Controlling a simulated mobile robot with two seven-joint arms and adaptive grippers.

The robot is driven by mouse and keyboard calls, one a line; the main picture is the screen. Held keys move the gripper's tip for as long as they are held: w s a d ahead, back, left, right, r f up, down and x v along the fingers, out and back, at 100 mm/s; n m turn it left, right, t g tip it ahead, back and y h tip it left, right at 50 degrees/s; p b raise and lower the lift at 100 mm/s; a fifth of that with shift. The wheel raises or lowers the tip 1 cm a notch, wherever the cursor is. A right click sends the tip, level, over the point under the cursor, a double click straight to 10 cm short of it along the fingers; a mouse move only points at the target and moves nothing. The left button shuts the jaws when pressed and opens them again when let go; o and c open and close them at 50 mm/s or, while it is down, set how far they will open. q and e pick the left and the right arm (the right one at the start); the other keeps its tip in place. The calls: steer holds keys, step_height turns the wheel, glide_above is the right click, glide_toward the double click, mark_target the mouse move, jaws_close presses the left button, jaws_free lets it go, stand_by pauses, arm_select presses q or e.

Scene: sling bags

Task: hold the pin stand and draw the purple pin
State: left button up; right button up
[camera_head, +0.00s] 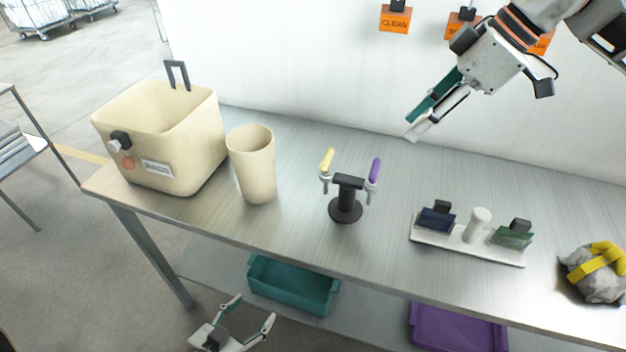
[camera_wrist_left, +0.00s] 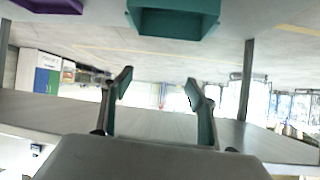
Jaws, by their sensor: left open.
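The pin stand (camera_head: 346,207) is a black post on a round base on the table, with a short crossbar on top. The purple pin (camera_head: 374,171) sits upright in the holder on its right side. A yellow pin (camera_head: 327,160) sits in the left holder. My left gripper (camera_head: 254,312) is open and empty, low in front of the table and below the stand. Its two spread fingers show in the left wrist view (camera_wrist_left: 158,92) with nothing between them.
A cream bin (camera_head: 160,140) and cream cup (camera_head: 252,165) stand left of the stand. A white rack (camera_head: 450,247) with dark blocks and a grey bundle with a yellow strap (camera_head: 597,272) lie right. A teal bin (camera_head: 292,285) and purple bin (camera_head: 455,330) are below the tabletop.

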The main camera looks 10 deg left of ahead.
arm_select(q)
steer(key=w+d+r+n+t+h, duration=0.1)
steer(key=d+r+t+h, duration=0.15)
steer(key=r, duration=0.75)
steer(key=w+d+r+n+t+h, duration=0.1)
steer(key=w+d+r+h, duration=0.2)
steer(key=r, duration=0.8)
steer(key=m+g+h, duration=0.1)
steer(key=m+h, duration=0.2)
steer(key=m, duration=0.3)
glide_toward(333, 177)
steer(key=shift+x, duration=3.85)
steer(key=shift+a+f, duration=0.1)
steer(key=shift+f, duration=0.05)
